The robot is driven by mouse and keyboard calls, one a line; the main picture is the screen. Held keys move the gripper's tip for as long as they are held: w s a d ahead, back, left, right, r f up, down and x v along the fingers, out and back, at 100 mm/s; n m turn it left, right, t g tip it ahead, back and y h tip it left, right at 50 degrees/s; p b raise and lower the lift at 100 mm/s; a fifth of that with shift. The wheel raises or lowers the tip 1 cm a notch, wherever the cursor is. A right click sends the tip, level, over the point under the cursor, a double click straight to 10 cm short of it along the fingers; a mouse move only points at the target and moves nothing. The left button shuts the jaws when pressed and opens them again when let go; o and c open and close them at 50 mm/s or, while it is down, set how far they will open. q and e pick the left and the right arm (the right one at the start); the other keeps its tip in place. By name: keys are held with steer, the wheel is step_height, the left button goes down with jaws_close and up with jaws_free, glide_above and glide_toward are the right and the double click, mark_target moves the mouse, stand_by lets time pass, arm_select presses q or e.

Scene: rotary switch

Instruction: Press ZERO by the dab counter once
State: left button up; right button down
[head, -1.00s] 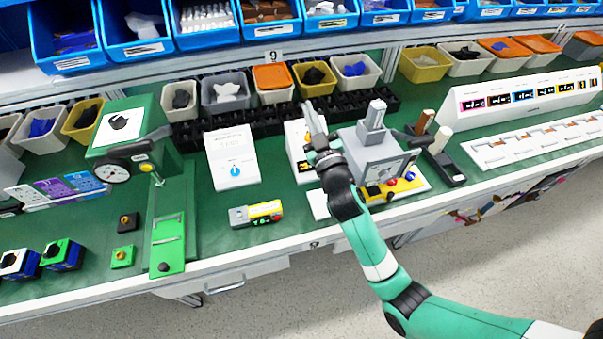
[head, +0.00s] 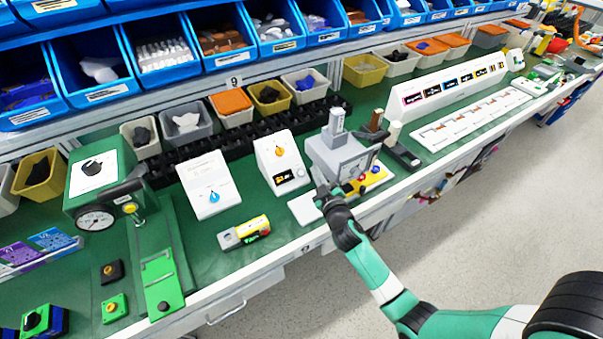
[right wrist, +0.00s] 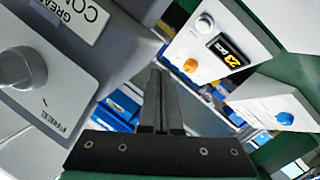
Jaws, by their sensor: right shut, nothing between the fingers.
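No label reading ZERO is legible. A white sloped box with an orange knob and a small lit display (head: 283,177) stands left of the grey machine (head: 345,152); its display also shows in the right wrist view (right wrist: 228,53), with a round pale button (right wrist: 204,22) above it. The grey machine, partly lettered "GREASE CO", has a grey knob (right wrist: 22,68) and a yellow base with coloured buttons. I cannot tell which device is the dab counter. My right gripper (head: 323,190) is shut and empty, in front of the grey machine's left side. My left gripper is out of view.
A white box with a blue knob (head: 211,190) stands further left. A green press with a dial (head: 95,218) is at left. Bare green bench (head: 275,220) lies between.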

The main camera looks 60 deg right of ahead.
mark_target(301, 173)
steer(key=w+f+b, duration=0.1)
steer(key=f+b, duration=0.1)
steer(key=w+d+f+b, duration=0.1)
steer(key=f+b, duration=0.1)
steer(key=w+d+f+b, duration=0.1)
steer(key=b, duration=0.1)
steer(key=shift+w+f, duration=0.35)
steer(key=shift+f, duration=0.05)
steer(key=shift+w+d+f+b, duration=0.4)
steer(key=shift+w+b, duration=0.15)
steer(key=shift+b, duration=0.35)
stand_by(0.9)
steer(key=shift+f+b, duration=0.4)
steer(key=shift+b, duration=0.1)
steer(key=shift+f, duration=0.1)
